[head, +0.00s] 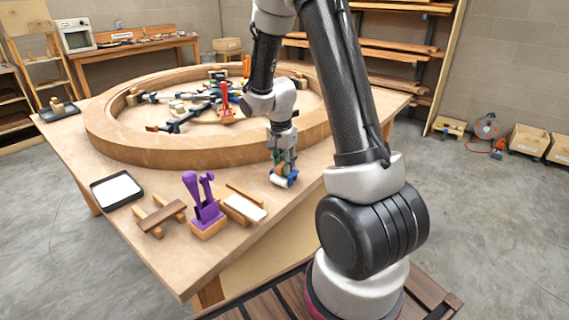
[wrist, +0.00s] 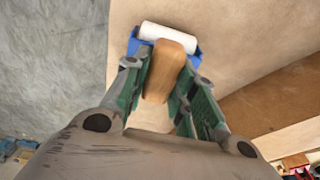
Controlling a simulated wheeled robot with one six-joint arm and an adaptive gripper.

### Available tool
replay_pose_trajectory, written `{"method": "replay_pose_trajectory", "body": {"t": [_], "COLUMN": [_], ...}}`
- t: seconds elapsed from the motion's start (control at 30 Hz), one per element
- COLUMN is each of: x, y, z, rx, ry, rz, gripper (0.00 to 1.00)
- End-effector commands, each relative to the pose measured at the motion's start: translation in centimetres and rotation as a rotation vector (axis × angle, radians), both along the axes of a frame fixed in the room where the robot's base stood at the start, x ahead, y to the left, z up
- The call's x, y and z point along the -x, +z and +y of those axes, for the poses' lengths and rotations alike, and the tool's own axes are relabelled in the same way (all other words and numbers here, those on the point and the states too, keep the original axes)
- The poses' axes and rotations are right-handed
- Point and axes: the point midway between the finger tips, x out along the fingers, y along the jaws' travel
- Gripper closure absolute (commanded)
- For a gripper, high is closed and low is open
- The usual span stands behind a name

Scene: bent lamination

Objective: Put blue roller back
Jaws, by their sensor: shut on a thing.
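The blue roller (head: 284,179) has a white cylinder, a blue frame and a wooden handle; it is over the near right part of the table, and I cannot tell if it touches the top. In the wrist view, its white cylinder (wrist: 168,37) lies beyond the fingertips. My gripper (head: 283,158) points down above it, and in the wrist view its green-padded fingers (wrist: 163,76) are shut on the wooden handle. The lower end of the handle passes between the fingers.
A large curved wooden form (head: 200,152) with several clamps fills the table's far part.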

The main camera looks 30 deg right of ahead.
Motion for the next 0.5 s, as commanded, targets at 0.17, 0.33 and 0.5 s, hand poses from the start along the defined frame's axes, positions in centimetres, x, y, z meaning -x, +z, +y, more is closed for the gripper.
{"method": "replay_pose_trajectory", "body": {"t": [0.17,0.33,0.5], "x": [0.31,0.46,0.51], "y": [-1.02,-1.2,-1.18], "z": [0.1,0.14,0.14], "rx": [-0.003,-0.004,-0.004], "ry": [-0.002,-0.003,-0.003], "rz": [0.009,0.012,0.013], "gripper": [0.96,0.62,0.52]}}
